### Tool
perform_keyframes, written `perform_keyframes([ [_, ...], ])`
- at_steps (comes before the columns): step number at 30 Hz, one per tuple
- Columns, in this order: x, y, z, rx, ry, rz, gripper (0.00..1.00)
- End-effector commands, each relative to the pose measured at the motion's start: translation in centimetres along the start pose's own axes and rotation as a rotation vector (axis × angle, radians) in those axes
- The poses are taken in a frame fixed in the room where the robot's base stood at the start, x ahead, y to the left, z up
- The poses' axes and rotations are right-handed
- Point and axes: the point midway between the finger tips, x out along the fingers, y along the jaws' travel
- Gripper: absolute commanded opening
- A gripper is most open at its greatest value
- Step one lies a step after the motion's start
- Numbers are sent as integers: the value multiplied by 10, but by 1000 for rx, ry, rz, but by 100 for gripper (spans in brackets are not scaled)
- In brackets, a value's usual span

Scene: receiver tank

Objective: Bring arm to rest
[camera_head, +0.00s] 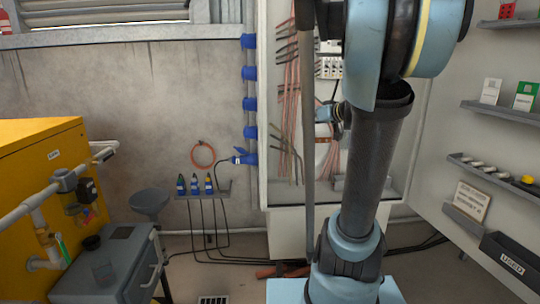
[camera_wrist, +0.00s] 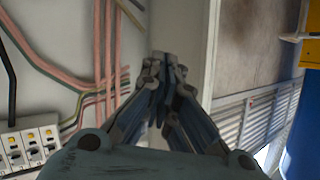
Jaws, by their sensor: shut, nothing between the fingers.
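My gripper (camera_wrist: 162,75) shows in the wrist view, its fingers shut together and empty. It points toward a pale cabinet wall and corner edge (camera_wrist: 185,30), with bundled pink wires (camera_wrist: 75,75) to its left. I cannot tell whether the fingertips touch anything. In the head view my arm (camera_head: 365,165) rises in front of the open cabinet and folds at the top.
The open cabinet (camera_head: 278,195) holds wires and breakers (camera_head: 329,67). A yellow unit (camera_head: 35,165) with pipes and a grey box (camera_head: 105,270) stand at left. Blue sockets (camera_head: 249,73) line the wall. Shelves (camera_head: 505,112) are at right. Cables lie on the floor.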

Motion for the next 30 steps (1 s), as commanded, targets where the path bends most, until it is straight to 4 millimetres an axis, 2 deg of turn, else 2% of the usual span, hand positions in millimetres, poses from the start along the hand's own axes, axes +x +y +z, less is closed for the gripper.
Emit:
perform_keyframes([
  [1,-3,-20,25,17,-68,-15,0],
  [3,-9,-40,58,47,-167,-23,0],
  [9,-41,-80,156,134,-448,23,0],
  [13,-72,-92,218,185,-620,104,0],
  [18,-118,-94,289,241,-808,268,0],
  [21,-143,-88,319,264,-882,371,0],
  [24,-161,-83,338,278,-927,454,0],
  [30,-176,-77,352,290,-958,529,0],
])
